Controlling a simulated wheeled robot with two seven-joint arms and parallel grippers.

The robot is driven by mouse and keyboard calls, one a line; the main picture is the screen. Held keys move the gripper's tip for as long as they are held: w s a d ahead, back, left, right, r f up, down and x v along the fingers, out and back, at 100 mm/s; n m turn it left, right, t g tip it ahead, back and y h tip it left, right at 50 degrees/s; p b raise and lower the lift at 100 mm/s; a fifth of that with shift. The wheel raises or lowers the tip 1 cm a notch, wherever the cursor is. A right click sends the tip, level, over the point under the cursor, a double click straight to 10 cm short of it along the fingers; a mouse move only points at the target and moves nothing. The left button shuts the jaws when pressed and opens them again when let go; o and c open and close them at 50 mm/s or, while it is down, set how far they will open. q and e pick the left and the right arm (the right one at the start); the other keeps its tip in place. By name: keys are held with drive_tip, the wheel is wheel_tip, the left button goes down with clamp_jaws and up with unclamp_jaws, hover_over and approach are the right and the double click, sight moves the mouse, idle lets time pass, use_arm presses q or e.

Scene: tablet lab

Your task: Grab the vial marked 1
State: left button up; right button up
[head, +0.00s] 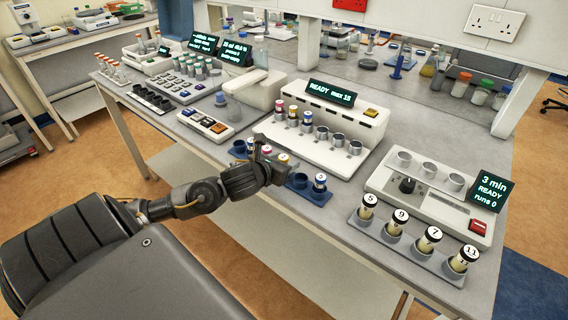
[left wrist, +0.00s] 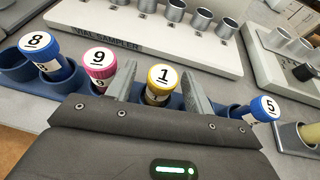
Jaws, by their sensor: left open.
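The vial marked 1 (left wrist: 161,82) has a yellow-ringed white cap and stands in a blue rack (left wrist: 75,82). In the left wrist view, the two fingers of my left gripper (left wrist: 158,90) are apart, one on each side of this vial, with gaps visible. The gripper body hides the vial's lower part. In the head view, my left gripper (head: 277,163) is over the blue rack (head: 313,194) at the table's front edge and partly covers the vials there. My right gripper is not in view.
In the same rack, a pink-capped vial marked 9 (left wrist: 99,62) and a blue-capped one marked 8 (left wrist: 42,58) stand left; blue-capped vial 5 (left wrist: 262,108) stands right. The white vial sampler (head: 325,125) is behind. A grey rack (head: 398,246) with several black-and-white-capped vials is right.

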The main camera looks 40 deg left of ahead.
sight(283, 156)
use_arm(q)
drive_tip(key=c, duration=1.1)
drive_tip(key=shift+o, duration=0.2)
drive_tip(key=shift+r, duration=0.6)
wheel_tip(283, 156, up, 3)
drive_tip(key=shift+f+p, duration=0.15)
drive_tip(key=shift+p, duration=0.6)
drive_tip(key=s+a+r+p, duration=0.2)
drive_tip(key=s+r+p, duration=0.2)
drive_tip(key=s, duration=0.2)
drive_tip(key=s+a+r+p, duration=0.3)
drive_tip(key=s+r+p, duration=0.2)
drive_tip(key=s, duration=0.2)
drive_tip(key=shift+a, duration=0.35)
drive_tip(key=shift+w, duration=0.15)
